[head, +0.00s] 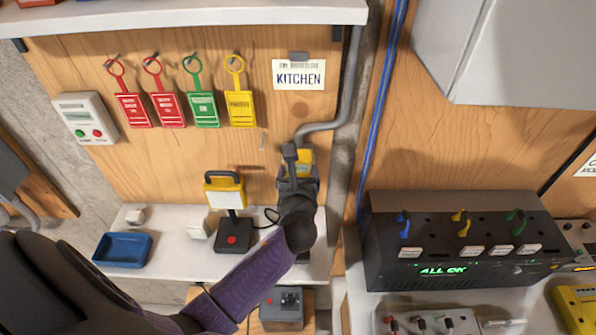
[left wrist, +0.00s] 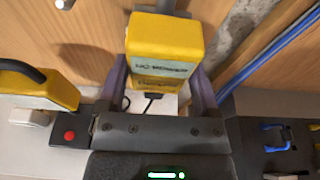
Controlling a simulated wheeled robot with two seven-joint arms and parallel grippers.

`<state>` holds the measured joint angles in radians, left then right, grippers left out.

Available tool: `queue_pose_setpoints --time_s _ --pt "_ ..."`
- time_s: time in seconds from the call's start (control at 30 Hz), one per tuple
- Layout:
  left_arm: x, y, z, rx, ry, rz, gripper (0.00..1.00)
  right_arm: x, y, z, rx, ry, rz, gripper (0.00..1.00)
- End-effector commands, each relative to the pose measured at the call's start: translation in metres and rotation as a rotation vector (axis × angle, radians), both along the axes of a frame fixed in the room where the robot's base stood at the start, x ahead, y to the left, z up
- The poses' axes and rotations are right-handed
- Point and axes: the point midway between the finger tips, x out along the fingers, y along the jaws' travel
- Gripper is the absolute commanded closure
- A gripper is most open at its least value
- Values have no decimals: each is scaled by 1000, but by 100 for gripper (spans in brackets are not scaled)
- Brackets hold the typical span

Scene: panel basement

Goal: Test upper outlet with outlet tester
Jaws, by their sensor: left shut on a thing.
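My left gripper (head: 301,172) reaches up to the right part of the wooden panel, below the KITCHEN sign (head: 299,75). It is shut on the yellow outlet tester (head: 305,157). In the left wrist view the tester (left wrist: 166,42) sits between the two purple-grey fingers, with a pale label facing the camera. A dark cord shows below it. The outlets are hidden behind my gripper and the tester, so I cannot tell whether the tester touches one. My right gripper is not in view.
Red, green and yellow tags (head: 240,106) hang on the panel. A yellow work lamp (head: 224,190) and a blue tray (head: 122,250) stand on the white shelf. A grey conduit (head: 347,90) runs beside the panel. A black ALL OK box (head: 450,240) stands right.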

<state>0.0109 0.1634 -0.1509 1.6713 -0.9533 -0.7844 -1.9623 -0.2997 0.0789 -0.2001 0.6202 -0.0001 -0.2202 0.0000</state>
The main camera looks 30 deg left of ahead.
Motion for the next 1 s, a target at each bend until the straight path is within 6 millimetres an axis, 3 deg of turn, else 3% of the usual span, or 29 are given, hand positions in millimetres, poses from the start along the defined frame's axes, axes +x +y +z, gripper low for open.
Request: queue_pose_setpoints --time_s 1.0 --pt "1 0 0 1 0 0 89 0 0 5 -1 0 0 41"
